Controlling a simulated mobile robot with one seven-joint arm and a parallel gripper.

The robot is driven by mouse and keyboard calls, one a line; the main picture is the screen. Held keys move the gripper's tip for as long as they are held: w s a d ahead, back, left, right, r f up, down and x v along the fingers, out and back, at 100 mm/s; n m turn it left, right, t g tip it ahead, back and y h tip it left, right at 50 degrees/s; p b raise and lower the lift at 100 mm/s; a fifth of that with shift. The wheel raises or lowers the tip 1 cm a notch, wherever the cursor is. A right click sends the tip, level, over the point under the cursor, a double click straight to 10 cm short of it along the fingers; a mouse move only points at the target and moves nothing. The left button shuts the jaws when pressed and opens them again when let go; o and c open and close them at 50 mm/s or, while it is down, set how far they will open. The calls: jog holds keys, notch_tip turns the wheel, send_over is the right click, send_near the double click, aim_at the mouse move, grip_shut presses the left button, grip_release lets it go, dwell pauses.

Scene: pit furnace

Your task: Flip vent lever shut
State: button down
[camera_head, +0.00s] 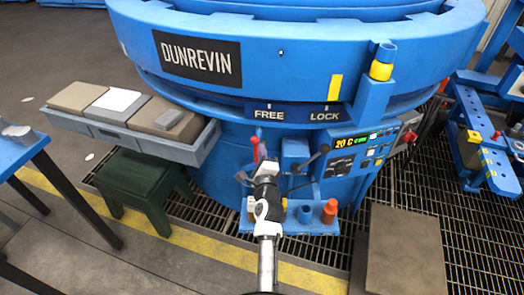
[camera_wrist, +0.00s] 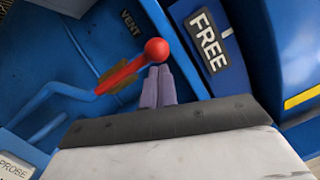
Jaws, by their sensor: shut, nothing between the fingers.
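The vent lever (camera_wrist: 120,76) shows in the wrist view as a bent blue arm with a red grip and a red ball end. The word VENT is on the blue panel behind it. Its red end (camera_head: 254,141) also shows in the head view, under the FREE label of the blue furnace (camera_head: 225,150). My gripper (camera_wrist: 158,70) is shut and empty, its grey fingertips right beside the red ball. I cannot tell whether they touch it. In the head view my gripper (camera_head: 262,153) is close to the red end, and my arm hides part of the lever area.
A FREE/LOCK plate (camera_head: 297,113) and a lit display panel (camera_head: 357,153) are near. An orange peg (camera_head: 329,211) stands on the low blue shelf. A grey tray of blocks (camera_head: 125,139) and a dark green stool (camera_head: 140,177) are left. Grating floor lies around.

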jog(key=shift+a+r+p, duration=0.1)
jog(key=shift+r+p, duration=0.15)
jog(key=shift+p, duration=0.05)
